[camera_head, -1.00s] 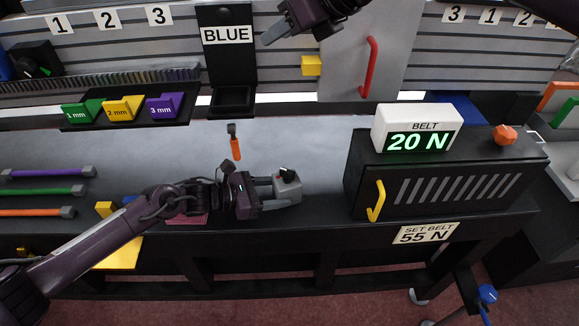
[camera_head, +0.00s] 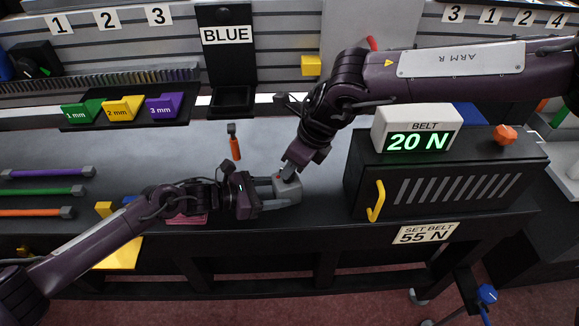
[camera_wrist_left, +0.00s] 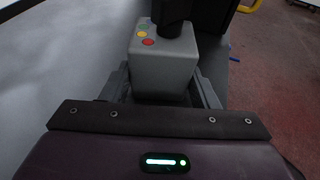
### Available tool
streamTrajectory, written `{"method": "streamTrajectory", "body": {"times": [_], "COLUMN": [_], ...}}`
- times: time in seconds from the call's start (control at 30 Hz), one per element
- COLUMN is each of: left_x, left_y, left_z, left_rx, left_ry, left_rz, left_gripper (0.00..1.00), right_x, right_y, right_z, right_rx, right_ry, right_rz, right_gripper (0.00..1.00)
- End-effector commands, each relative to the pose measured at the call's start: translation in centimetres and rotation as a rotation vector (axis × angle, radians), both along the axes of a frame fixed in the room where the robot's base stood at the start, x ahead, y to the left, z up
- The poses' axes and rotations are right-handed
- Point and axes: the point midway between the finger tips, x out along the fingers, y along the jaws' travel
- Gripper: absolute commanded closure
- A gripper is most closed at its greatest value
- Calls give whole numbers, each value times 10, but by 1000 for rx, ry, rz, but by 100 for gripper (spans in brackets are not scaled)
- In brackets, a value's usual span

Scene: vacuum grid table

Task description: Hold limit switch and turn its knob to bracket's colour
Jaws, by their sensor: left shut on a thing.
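The limit switch is a small grey box (camera_head: 287,189) above the front edge of the table. My left gripper (camera_head: 276,190) is shut on its sides. In the left wrist view the box (camera_wrist_left: 163,72) shows green, yellow and red dots on its top. My right gripper (camera_head: 292,166) points down at the top of the box from above. A dark part covers the top's far side in the wrist view, and the knob is hidden. Whether the right fingers grip the knob is unclear. A yellow block (camera_head: 311,66) sits on the back wall; I cannot tell if it is the bracket.
A black belt unit (camera_head: 450,180) with a "20 N" display (camera_head: 417,141) stands close to the right. An orange-handled tool (camera_head: 235,147) is behind the left gripper. Coloured rods (camera_head: 45,190) lie at left. A "BLUE" sign (camera_head: 227,35) stands above a black bin.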

Motion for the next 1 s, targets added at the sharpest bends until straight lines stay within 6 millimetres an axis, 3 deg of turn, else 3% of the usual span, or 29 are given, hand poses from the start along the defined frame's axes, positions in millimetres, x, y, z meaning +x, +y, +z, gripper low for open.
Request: {"method": "streamTrajectory", "body": {"times": [0.2,0.53,0.8,1.0], "left_x": [0,0,0,0], "left_y": [0,0,0,0], "left_z": [-1,-1,-1,-1], "left_rx": [2,2,2,2], "left_ry": [2,2,2,1], "left_rz": [0,0,0,1], "left_gripper": [58,58,58,58], "right_x": [5,5,5,5], "right_y": [7,8,8,8], "right_z": [-19,-22,-22,-22], "right_rx": [1,1,2,2], "right_ry": [0,0,-1,-1], "right_rz": [-1,-1,-1,-4], "right_gripper": [65,65,100,100]}}
